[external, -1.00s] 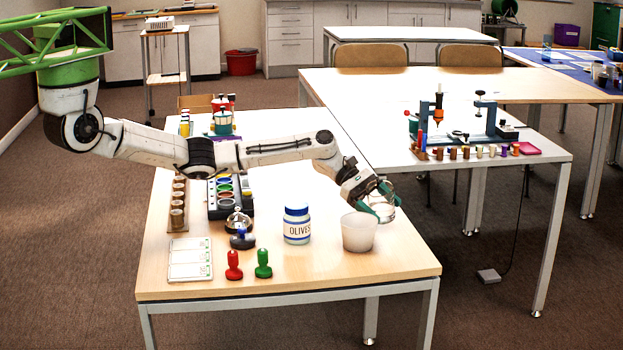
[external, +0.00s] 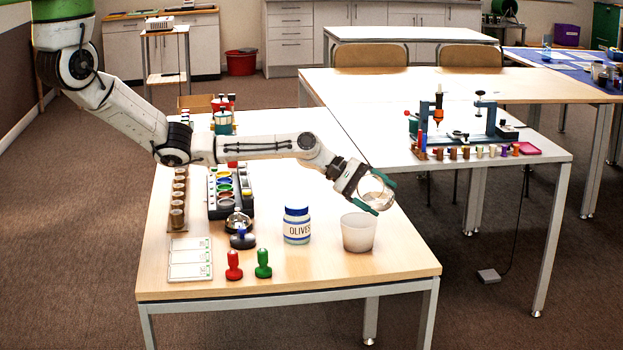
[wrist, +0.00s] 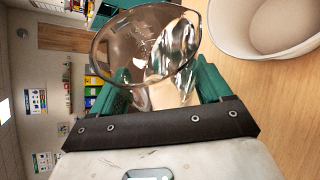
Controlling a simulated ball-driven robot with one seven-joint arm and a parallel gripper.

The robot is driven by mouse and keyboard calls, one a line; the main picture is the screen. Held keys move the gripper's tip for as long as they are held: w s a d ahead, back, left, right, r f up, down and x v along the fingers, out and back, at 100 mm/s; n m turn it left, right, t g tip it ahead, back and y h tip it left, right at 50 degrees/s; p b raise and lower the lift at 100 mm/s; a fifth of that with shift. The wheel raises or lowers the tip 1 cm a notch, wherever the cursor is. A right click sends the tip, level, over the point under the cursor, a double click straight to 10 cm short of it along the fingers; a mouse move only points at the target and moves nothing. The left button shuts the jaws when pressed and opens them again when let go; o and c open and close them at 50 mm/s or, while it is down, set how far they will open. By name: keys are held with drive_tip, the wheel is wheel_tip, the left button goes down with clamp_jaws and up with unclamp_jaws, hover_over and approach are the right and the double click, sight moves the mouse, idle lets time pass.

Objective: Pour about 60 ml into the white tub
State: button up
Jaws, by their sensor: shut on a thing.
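The white tub (external: 358,235) stands upright on the near right part of the table; it also shows at the top right of the wrist view (wrist: 262,45). My gripper (external: 380,194) is above and slightly right of the tub, with its green fingers shut on a clear glass vessel (wrist: 130,48). The glass also shows between the fingers in the external view (external: 374,189). It is tilted and holds some clear liquid (wrist: 178,50). I see no stream between glass and tub.
A red stamp (external: 234,266), a green stamp (external: 263,264), a bell (external: 238,222) and a paint tray (external: 222,195) lie further left. The table (external: 330,275) is bare in front of the tub.

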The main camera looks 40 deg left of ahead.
sight(386, 190)
drive_tip(key=shift+f, duration=0.25)
drive_tip(key=shift+r+m+t, duration=0.25)
drive_tip(key=shift+m+t, duration=0.05)
drive_tip(key=shift+r+m+t+p, duration=0.75)
drive_tip(key=shift+r+m+t, duration=0.05)
drive_tip(key=shift+r+m, duration=0.1)
drive_tip(key=shift+s+r+m+p, duration=0.3)
drive_tip(key=shift+s+p, duration=0.15)
drive_tip(key=shift+p, duration=0.25)
drive_tip(key=shift+f, duration=0.1)
drive_tip(key=shift+s+d+r+m+t+h+p, duration=0.15)
drive_tip(key=shift+s+m+t+p, duration=0.1)
drive_tip(key=shift+s+p, duration=0.15)
drive_tip(key=shift+s+a+r+m+t+h+p, duration=0.1)
drive_tip(key=shift+s+r+m+t+h+p, duration=0.05)
drive_tip(key=shift+s+t+p, duration=0.15)
drive_tip(key=shift+s+r+m+t, duration=0.25)
drive_tip(key=shift+r+m, duration=0.1)
drive_tip(key=shift+m, duration=0.15)
idle(1.1)
